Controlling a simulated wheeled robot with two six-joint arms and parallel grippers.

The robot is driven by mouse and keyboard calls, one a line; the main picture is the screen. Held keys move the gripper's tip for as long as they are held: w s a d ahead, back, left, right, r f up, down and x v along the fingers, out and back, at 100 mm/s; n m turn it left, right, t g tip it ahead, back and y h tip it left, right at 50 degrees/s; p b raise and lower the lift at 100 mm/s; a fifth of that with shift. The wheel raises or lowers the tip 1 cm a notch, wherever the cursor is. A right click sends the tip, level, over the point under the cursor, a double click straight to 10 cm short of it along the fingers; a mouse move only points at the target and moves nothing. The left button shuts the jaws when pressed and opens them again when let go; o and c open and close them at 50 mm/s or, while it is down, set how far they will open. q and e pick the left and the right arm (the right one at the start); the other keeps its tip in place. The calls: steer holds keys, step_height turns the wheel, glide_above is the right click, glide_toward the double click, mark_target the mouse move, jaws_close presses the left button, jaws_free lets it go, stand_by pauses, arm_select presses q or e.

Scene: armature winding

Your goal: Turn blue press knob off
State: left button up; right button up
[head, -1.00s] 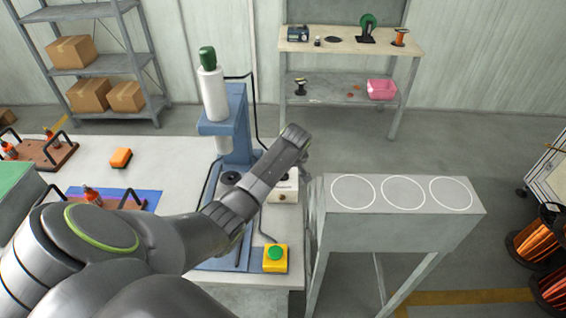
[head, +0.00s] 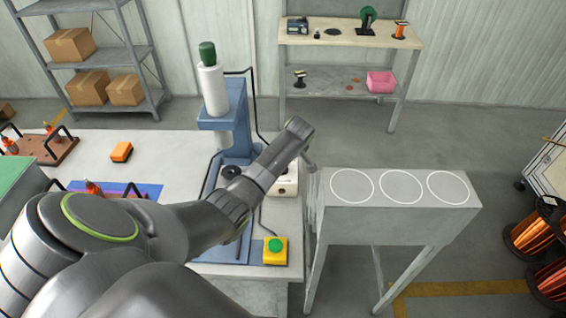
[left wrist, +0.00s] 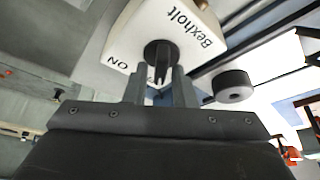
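The blue press (head: 228,133) stands on the white table in the head view, with a white cylinder and green cap on top. A white switch box (head: 287,187) beside its base is partly hidden by my left arm. In the left wrist view the box (left wrist: 184,22) reads "Bexholt" and "ON" and bears a black knob (left wrist: 160,52). My left gripper (left wrist: 159,80) is at the knob, its two fingers apart on either side of the knob's lower edge; contact is unclear. In the head view its fingers are hidden. My right gripper is not in view.
A yellow box with a green button (head: 275,250) sits at the table's front right corner. A grey stand with three white circles (head: 399,212) is close to the right of the table. An orange block (head: 121,152) lies on the table's left part. Copper spools (head: 530,236) stand far right.

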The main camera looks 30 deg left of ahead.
arm_select(q)
steer(key=shift+o, duration=0.8)
steer(key=shift+d+r, duration=0.1)
steer(key=p+v, duration=0.3)
steer(key=v, duration=1.4)
